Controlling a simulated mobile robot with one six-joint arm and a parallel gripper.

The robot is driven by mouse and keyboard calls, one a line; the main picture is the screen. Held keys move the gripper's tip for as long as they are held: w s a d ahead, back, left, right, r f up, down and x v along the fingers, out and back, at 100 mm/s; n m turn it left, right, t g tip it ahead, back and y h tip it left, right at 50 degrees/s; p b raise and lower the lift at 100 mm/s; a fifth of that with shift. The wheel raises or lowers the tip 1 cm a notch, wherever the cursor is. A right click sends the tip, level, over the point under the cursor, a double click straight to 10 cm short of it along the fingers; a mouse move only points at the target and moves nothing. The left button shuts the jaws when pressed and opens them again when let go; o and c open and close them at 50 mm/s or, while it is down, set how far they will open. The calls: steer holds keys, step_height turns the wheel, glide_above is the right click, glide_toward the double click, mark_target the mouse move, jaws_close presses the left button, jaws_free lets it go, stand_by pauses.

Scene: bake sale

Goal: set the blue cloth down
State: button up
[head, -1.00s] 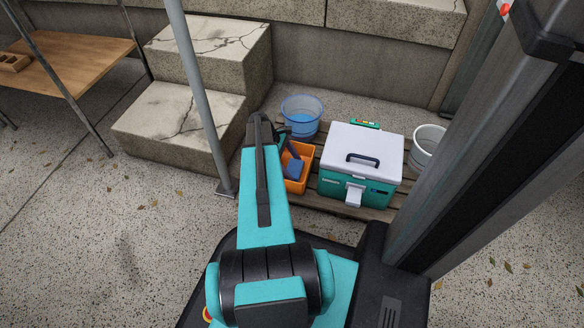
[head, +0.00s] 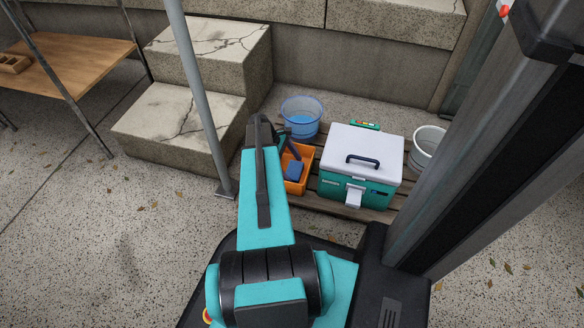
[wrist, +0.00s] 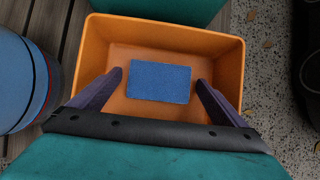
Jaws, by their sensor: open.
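The blue cloth (wrist: 160,81) is a flat blue rectangle lying on the floor of an orange bin (wrist: 226,52) in the wrist view. It also shows in the head view (head: 293,170) inside the orange bin (head: 301,186). My gripper (wrist: 158,80) is open, with one dark finger on each side of the cloth and a visible gap to it on both sides. In the head view my arm hides part of the bin and most of the gripper.
A blue bucket (head: 301,118) stands behind the bin, a teal cooler with a white lid (head: 362,146) to its right, and a white bucket (head: 427,147) beyond. They stand on a slatted pallet (head: 340,207). A metal pole (head: 199,100) and stone steps (head: 182,122) are left.

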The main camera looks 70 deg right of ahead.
steer(key=p+v, duration=0.6)
steer(key=v, duration=0.6)
stand_by(0.7)
